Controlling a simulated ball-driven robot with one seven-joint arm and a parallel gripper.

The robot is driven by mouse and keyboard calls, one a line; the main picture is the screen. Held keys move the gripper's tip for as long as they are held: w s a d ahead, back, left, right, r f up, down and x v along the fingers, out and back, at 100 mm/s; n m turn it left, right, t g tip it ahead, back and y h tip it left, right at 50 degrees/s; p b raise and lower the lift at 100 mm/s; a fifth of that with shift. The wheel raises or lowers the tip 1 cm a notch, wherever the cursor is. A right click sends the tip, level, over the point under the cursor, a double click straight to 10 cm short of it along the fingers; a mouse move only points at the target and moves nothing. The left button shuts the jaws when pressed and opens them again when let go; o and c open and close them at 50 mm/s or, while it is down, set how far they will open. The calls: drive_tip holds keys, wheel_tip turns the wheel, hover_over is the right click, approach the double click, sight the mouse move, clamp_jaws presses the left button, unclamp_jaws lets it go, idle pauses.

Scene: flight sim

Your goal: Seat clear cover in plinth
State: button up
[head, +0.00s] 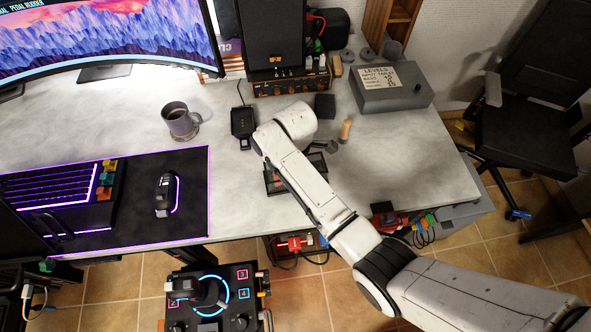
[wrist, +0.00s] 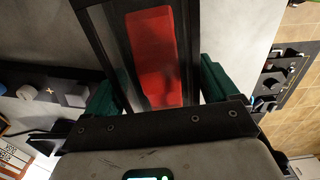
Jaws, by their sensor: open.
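A dark-framed case with clear panels, which looks like the clear cover (wrist: 102,42), fills the top middle of the wrist view. A red block (wrist: 152,55) shows through it. My gripper (wrist: 158,88) has its green fingers on either side of the case; the jaws are open, and I cannot tell whether a finger touches it. In the head view my arm hides the gripper and most of a small dark-framed item (head: 274,181) on the table. I cannot make out the plinth, or whether the cover sits in it.
The grey table (head: 390,155) holds a mug (head: 181,122), a black dock (head: 243,124), a small wooden peg (head: 345,130) and a grey box with a label (head: 390,90). A mouse (head: 166,195) lies on the mat at left.

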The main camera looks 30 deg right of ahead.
wheel_tip(320, 180, up, 12)
drive_tip(key=shift+r+p, duration=0.1)
drive_tip(key=shift+p, duration=0.3)
drive_tip(key=s+d+f+m, duration=0.2)
drive_tip(key=s+m, duration=0.3)
drive_tip(key=s, duration=0.5)
drive_tip(key=s+d+f+m, duration=0.2)
drive_tip(key=s+m, duration=0.3)
drive_tip(key=s, duration=0.4)
drive_tip(key=s+d+f+m+t, duration=0.1)
drive_tip(key=s+d+m, duration=0.3)
drive_tip(key=s, duration=0.6)
drive_tip(key=shift+s+f+m, duration=0.3)
drive_tip(key=shift+f+m, duration=0.25)
drive_tip(key=shift+m, duration=0.35)
drive_tip(key=shift+a, duration=0.1)
